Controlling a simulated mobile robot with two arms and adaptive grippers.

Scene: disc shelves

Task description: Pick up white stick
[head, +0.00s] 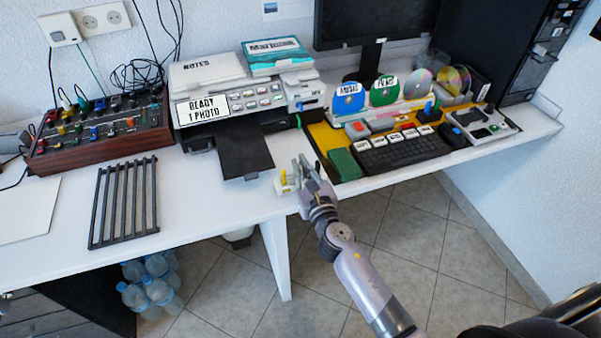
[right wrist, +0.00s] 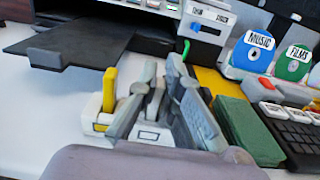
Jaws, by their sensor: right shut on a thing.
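A small white holder (head: 284,187) stands near the front edge of the white desk, with a yellow stick (head: 283,175) upright at its left. In the right wrist view the yellow stick (right wrist: 109,90) is just left of my fingers. My right gripper (head: 309,168) is at the holder's right side, its fingers pointing away over the desk. In the right wrist view the right gripper (right wrist: 162,85) is shut on a pale piece, taken as the white stick (right wrist: 154,104). The fingers hide most of it, and I cannot tell whether it is still in the holder.
A green block (head: 344,164) and a black keyboard (head: 403,150) lie close to the right. A printer with a black tray (head: 240,153) is behind to the left. A dark slatted rack (head: 124,203) lies further left. The desk is clear between rack and holder.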

